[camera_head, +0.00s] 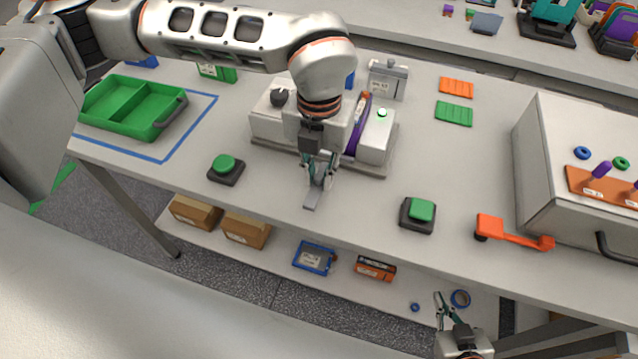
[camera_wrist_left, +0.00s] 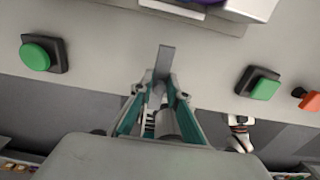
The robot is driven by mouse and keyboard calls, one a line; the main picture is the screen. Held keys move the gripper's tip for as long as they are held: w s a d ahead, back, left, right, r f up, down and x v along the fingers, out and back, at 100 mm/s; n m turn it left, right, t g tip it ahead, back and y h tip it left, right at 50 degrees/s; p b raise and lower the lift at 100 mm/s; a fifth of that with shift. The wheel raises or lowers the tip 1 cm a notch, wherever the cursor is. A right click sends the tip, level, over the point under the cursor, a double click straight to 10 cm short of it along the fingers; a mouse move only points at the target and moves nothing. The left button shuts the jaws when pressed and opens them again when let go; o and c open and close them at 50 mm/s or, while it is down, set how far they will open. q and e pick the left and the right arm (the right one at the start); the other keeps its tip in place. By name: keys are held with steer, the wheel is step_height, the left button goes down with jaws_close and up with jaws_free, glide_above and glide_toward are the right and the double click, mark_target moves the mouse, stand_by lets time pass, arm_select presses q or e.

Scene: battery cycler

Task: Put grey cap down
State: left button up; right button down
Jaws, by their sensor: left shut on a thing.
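The grey cap (camera_head: 312,200) is a small flat grey piece between the fingertips of my left gripper (camera_head: 319,175). My left gripper is shut on it, over the front part of the table, in front of the white battery cycler (camera_head: 375,142). In the left wrist view the cap (camera_wrist_left: 165,60) sticks out beyond the fingertips toward the cycler. I cannot tell whether the cap touches the tabletop. My right gripper (camera_head: 441,303) is low at the bottom of the head view, in front of the table edge, with nothing visible in it; its opening is unclear.
A round green button (camera_head: 225,164) stands left of the left gripper and a square green button (camera_head: 421,211) to its right. A green tray (camera_head: 130,105) lies inside a blue taped outline. An orange-red tool (camera_head: 512,233) and a white box (camera_head: 560,150) are at right. The tabletop around the cap is clear.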

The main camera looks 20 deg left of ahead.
mark_target(319, 186)
arm_select(q)
steer(key=shift+f, duration=1.85)
steer(key=shift+f, duration=0.2)
steer(key=o, duration=0.8)
steer(key=shift+r, duration=0.1)
steer(key=shift+r, duration=0.15)
step_height(319, 186, up, 12)
steer(key=shift+b, duration=0.6)
